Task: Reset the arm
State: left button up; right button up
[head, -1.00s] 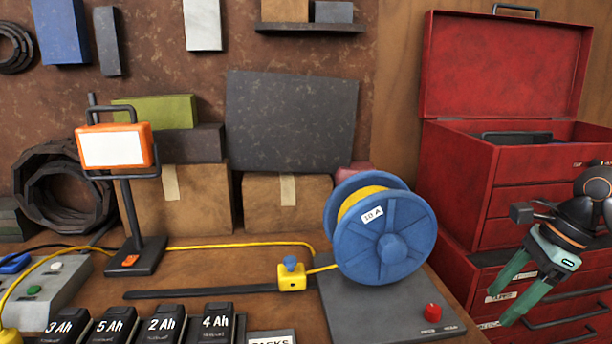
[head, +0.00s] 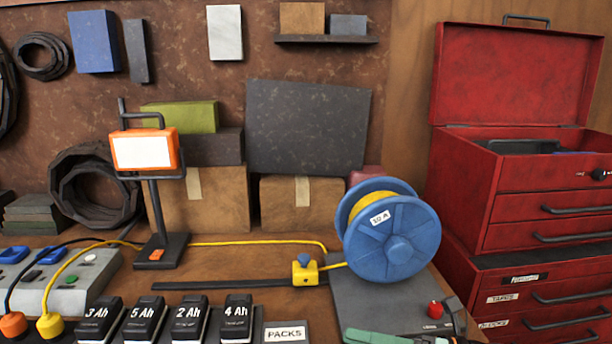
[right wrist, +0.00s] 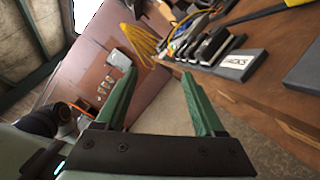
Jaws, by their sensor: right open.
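My right gripper (head: 385,338) shows at the bottom edge of the head view, just in front of the cable reel's grey base. Only part of one green finger and some of the dark wrist show there. In the right wrist view the two green fingers (right wrist: 160,100) stand apart with nothing between them. Beyond them are the bench's front edge, the floor and a wall. My left gripper shows in neither view.
A blue cable reel (head: 392,240) stands on its grey base. A red tool chest (head: 470,190) is at the right. Battery packs (head: 190,320) line the bench front by the PACKS label (head: 285,334). An orange work lamp (head: 145,150) stands at the back left.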

jog(key=s+d+f+m+t+h+p, duration=0.1)
jog(key=d+f+m+t+h, duration=0.35)
jog(key=m, duration=0.95)
jog(key=s+d+f+m+t+h+p, duration=0.1)
jog(key=f+m+t+h+p, duration=0.1)
jog(key=f+m+t+h, duration=0.85)
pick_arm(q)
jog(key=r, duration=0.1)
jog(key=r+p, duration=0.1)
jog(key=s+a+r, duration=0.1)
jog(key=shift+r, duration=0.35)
pick_arm(e)
jog(key=s+d+f+m+g+h, duration=0.1)
jog(key=s+d+f+m+g, duration=0.1)
jog(key=s+f+m+g, duration=0.8)
jog(key=s+f+m, duration=0.2)
jog(key=s+m, duration=0.1)
jog(key=s, duration=0.3)
jog(key=shift+d+f+g, duration=0.15)
jog(key=shift+f+g, duration=0.15)
jog(key=shift+f, duration=0.1)
